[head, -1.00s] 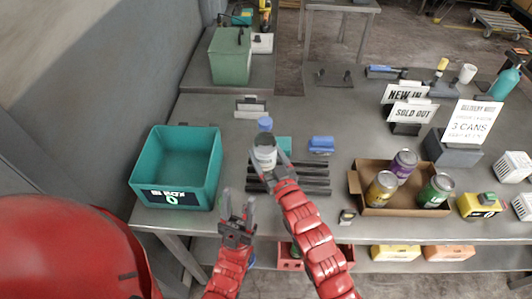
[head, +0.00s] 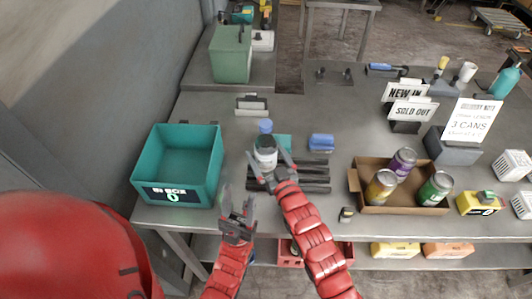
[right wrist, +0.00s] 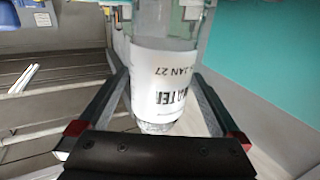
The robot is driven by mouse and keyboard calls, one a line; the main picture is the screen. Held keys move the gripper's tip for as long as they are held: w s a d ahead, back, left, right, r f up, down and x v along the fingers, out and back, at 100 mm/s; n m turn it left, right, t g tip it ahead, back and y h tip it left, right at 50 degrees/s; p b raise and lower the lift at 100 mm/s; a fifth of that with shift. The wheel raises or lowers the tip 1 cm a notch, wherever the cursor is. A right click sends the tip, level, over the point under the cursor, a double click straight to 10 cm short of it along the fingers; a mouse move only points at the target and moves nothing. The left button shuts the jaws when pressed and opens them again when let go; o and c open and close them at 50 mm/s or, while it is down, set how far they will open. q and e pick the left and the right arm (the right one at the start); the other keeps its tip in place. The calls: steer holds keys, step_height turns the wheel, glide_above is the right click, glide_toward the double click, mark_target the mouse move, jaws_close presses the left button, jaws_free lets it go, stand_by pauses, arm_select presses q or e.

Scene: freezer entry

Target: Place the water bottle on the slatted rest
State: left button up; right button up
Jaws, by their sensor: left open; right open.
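The water bottle (head: 265,152), clear with a blue cap and pale label, stands about upright at the left end of the slatted rest (head: 316,180), a set of dark parallel bars on the bench. My right gripper (head: 268,168) is open, with one finger on each side of the bottle. In the right wrist view the bottle (right wrist: 165,80) is between the spread fingers, and dark slats (right wrist: 50,95) show on the left. The bottle's base contact is partly hidden. My left gripper (head: 236,212) is open and empty, near the bench's front edge.
A teal box (head: 140,170) stands left of the bottle. A cardboard tray (head: 358,185) with three cans is to the right. A blue item (head: 321,142) lies behind the rest. Signs (head: 410,112) stand farther back. The bench middle behind the blue item is clear.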

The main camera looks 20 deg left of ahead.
steer(key=b+v, duration=0.3)
steer(key=v, duration=0.9)
